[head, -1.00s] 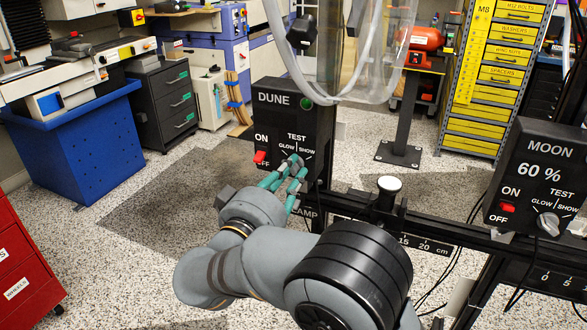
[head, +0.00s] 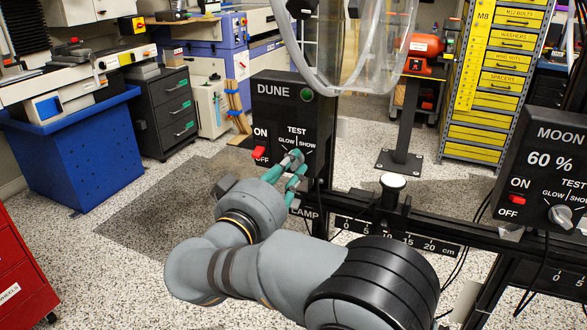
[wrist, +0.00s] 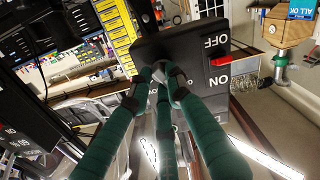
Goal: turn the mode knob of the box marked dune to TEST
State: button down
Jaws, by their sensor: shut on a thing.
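The black box marked DUNE (head: 270,112) stands in the middle of the head view. It has a green light (head: 306,95), a red ON/OFF switch (head: 259,152) and a dial lettered GLOW, TEST and SHOW. Its mode knob (head: 297,155) is grey and partly hidden by my fingers, so I cannot tell its exact setting. My gripper (head: 292,164) has teal fingers shut around that knob. In the wrist view the box (wrist: 190,45) appears upside down, with the red switch (wrist: 221,60) at right and my fingertips (wrist: 160,76) meeting at the knob.
A second box, marked MOON (head: 540,165), with its own knob and red switch, stands at the right. A rail with a centimetre scale (head: 400,232) runs between the boxes. A clear acrylic wheel (head: 355,50) hangs just above and right of the DUNE box.

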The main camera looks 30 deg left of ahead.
jog(key=shift+s+a+f+m+b, duration=0.35)
jog(key=shift+f+m+b, duration=0.3)
jog(key=shift+b, duration=1.05)
jog(key=shift+r+m+b, duration=0.25)
jog(key=shift+m+b, duration=0.2)
jog(key=shift+f+b, duration=0.2)
jog(key=shift+b, duration=0.4)
jog(key=m+b, duration=0.2)
jog(key=b, duration=0.2)
jog(key=shift+m, duration=0.3)
jog(key=c, duration=1.8)
grip_release()
jog(key=shift+w+a+r, duration=0.1)
jog(key=shift+a+r, duration=0.05)
jog(key=shift+o, duration=0.6)
jog(key=shift+w+r, duration=0.1)
jog(key=shift+w, duration=0.05)
jog(key=shift+d, duration=0.2)
jog(key=s+d+b, duration=0.1)
jog(key=s+b, duration=0.1)
jog(key=s, duration=0.4)
jog(key=shift+s+b, duration=0.3)
jog(key=shift+s, duration=0.1)
